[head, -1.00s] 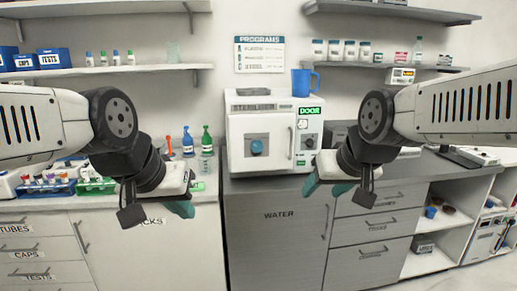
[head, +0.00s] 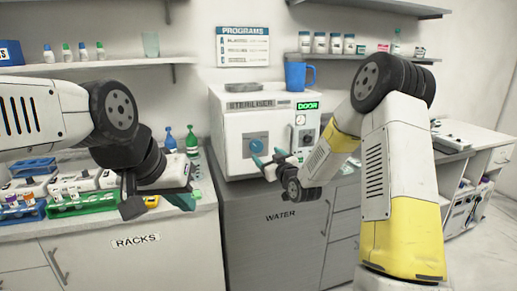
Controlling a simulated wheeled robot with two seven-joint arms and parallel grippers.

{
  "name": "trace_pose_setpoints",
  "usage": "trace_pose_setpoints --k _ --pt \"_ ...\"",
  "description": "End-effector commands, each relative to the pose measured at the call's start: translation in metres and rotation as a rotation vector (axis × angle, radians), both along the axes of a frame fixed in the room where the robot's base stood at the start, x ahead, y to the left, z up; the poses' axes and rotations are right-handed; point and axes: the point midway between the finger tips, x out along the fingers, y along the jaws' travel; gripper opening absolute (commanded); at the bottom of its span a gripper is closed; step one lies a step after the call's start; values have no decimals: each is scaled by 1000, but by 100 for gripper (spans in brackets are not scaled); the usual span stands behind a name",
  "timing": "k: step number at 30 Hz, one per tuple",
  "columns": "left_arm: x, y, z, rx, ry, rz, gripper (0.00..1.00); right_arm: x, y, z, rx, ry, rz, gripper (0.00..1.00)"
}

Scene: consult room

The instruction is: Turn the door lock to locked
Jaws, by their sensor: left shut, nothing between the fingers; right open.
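The white steriliser (head: 231,128) stands on the grey counter, its door facing me and appearing shut. A round blue knob (head: 256,146), which looks like the door lock, sits on the door. A green display (head: 307,105) at the upper right reads DOOR. My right gripper (head: 268,158) is open, its teal fingertips just below and right of the knob. I cannot tell whether a finger touches it. My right gripper and wrist hide the door's lower right and its handle. My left gripper (head: 186,202) is shut and empty, over the left counter's front edge.
A green rack of tubes (head: 85,204) lies on the left counter. Shelves hang above.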

Motion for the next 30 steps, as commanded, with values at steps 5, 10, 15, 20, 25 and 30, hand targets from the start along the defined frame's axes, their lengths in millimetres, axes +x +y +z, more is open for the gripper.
trace_pose_setpoints --k 5,10,15,20,25,30 --pt "0 0 0 0 0 0 0 12 6 -2 9 -17 3 71" --pt "0 0 0 0 0 0 0 37 17 -2 9 -16 3 71" --pt "0 0 0 0 0 0 0 60 25 -2 8 -14 1 71" --pt "0 0 0 0 0 0 0 71 30 -2 7 -13 2 71" --pt "0 0 0 0 0 0 0 73 31 -2 7 -12 2 71" --pt "0 0 0 0 0 0 0 73 31 -2 7 -12 2 61"
